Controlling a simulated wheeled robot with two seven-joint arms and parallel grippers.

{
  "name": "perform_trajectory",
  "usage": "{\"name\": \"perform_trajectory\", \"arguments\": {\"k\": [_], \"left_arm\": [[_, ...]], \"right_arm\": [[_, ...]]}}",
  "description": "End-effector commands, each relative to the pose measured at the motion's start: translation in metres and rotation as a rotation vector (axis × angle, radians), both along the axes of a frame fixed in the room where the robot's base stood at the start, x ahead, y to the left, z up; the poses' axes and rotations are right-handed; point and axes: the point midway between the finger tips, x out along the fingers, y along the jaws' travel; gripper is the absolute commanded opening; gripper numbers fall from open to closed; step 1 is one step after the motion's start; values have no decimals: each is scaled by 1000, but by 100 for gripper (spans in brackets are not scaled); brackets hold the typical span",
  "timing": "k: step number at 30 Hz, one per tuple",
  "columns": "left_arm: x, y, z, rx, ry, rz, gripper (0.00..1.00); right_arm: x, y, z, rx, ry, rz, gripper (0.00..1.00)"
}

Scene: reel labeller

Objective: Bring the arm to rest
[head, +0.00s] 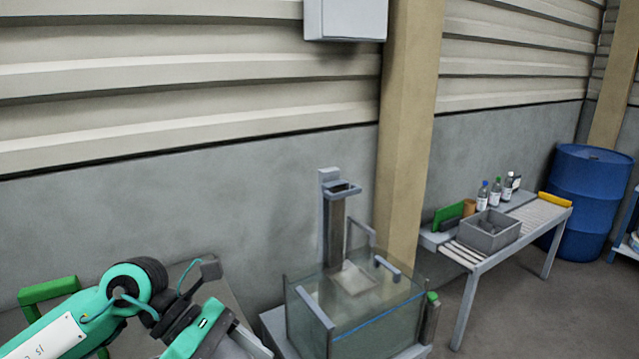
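My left arm, teal with black joints, comes in from the lower left. Its wrist end and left gripper (238,346) are at the bottom edge, left of the glass-walled tank (385,325). The fingertips are cut off or hidden, so I cannot tell whether the gripper is open or holding anything. My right arm and gripper are out of view.
The tank has a grey upright column (337,230) at its back. A grey surface (232,292) lies behind my arm. At right, a slatted bench (545,213) carries a grey bin (488,236) and bottles (495,194). A blue barrel (590,200) stands beyond.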

Motion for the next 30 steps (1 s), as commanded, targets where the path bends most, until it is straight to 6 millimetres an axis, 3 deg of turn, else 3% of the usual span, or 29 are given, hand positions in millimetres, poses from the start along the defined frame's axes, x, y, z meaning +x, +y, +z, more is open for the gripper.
{"name": "perform_trajectory", "arguments": {"k": [3, 8, 12, 17, 20, 23, 26, 30], "left_arm": [[-16, -40, 21, -278, 154, 52, 79], [-18, -65, 60, -628, 389, 173, 79], [-3, -64, 88, -909, 623, 318, 79], [29, -40, 99, -1199, 911, 529, 79], [52, -17, 90, -1362, 1099, 684, 79], [72, 10, 66, -1506, 1291, 861, 79], [87, 38, 30, -1630, 1483, 1058, 79], [90, 75, -39, -1763, 1744, 1371, 79]], "right_arm": [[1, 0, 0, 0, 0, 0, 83], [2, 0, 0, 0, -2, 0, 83], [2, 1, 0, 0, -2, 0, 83], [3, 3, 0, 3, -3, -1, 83], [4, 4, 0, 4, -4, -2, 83], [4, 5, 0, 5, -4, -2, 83], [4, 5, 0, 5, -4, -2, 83], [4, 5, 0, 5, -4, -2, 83]]}}
